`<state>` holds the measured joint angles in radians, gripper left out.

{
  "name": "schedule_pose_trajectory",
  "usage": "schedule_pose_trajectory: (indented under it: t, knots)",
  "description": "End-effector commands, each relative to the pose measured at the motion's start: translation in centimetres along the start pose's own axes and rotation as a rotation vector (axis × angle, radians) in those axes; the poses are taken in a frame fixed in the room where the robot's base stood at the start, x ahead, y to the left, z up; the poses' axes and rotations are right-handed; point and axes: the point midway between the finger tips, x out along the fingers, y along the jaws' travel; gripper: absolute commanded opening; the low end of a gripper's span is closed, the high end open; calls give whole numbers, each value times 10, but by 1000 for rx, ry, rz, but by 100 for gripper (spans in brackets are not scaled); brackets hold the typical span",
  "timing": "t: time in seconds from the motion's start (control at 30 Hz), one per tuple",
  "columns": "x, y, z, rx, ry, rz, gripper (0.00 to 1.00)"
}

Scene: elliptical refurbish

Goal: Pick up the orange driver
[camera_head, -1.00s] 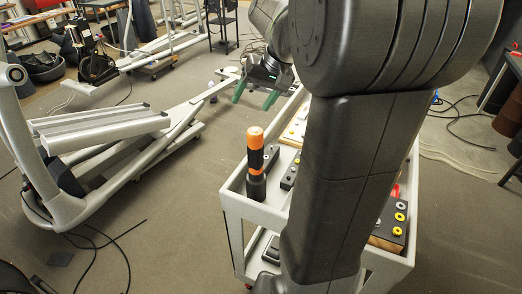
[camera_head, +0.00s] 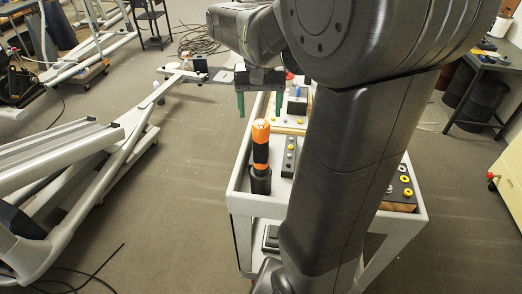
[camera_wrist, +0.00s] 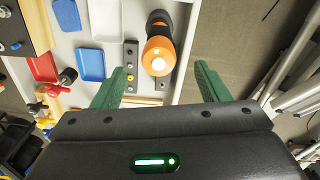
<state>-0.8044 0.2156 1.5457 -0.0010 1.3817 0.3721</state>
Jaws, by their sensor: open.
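The orange driver (camera_head: 261,146) has an orange and black body and stands upright in a black base at the left edge of the cart's top. In the wrist view the driver (camera_wrist: 158,54) shows end-on, beyond and between my fingertips and apart from them. My gripper (camera_head: 260,105) has green fingers pointing down, behind and above the driver in the head view. In the wrist view my gripper (camera_wrist: 162,82) is open and empty. My own arm hides much of the cart in the head view.
The light grey cart (camera_head: 240,190) carries a narrow black block (camera_head: 289,158) beside the driver. The wrist view shows blue trays (camera_wrist: 90,66) and a red tray (camera_wrist: 42,68). A grey exercise machine (camera_head: 80,165) stands left; floor between it and the cart is clear.

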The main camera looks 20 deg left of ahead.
Motion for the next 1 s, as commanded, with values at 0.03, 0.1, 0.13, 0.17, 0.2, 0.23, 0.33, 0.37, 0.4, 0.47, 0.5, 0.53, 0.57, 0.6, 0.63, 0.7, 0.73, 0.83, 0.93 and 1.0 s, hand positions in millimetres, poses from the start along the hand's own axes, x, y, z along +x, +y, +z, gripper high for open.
schedule_pose_trajectory:
  t: [0.03,0.1,0.13,0.17,0.2,0.23,0.33,0.37,0.4,0.47,0.5,0.53,0.57,0.6,0.63,0.7,0.73,0.83,0.93,1.0]
  knots:
    - [6,0,0,0,-1,0,68]
    - [10,0,0,0,-1,0,68]
    - [11,0,0,0,0,0,68]
    - [13,0,0,0,0,-1,68]
    - [16,0,-1,0,-1,0,68]
    - [19,1,-1,0,-2,0,68]
    - [34,2,-4,0,-4,1,68]
    - [38,2,-4,1,-4,1,68]
    - [44,3,-5,1,-3,0,68]
    - [53,2,-5,0,-3,0,68]
    - [57,2,-5,0,-2,0,68]
    - [60,2,-5,0,-2,0,68]
    - [61,2,-5,0,-1,0,68]
    - [63,2,-5,0,0,-1,68]
    - [63,2,-5,0,1,-1,68]
    - [64,2,-5,0,2,-1,68]
    - [64,2,-5,0,2,-1,68]
    - [64,2,-5,0,1,-1,66]
    - [63,2,-5,0,1,-1,47]
    - [63,2,-5,0,1,-1,33]
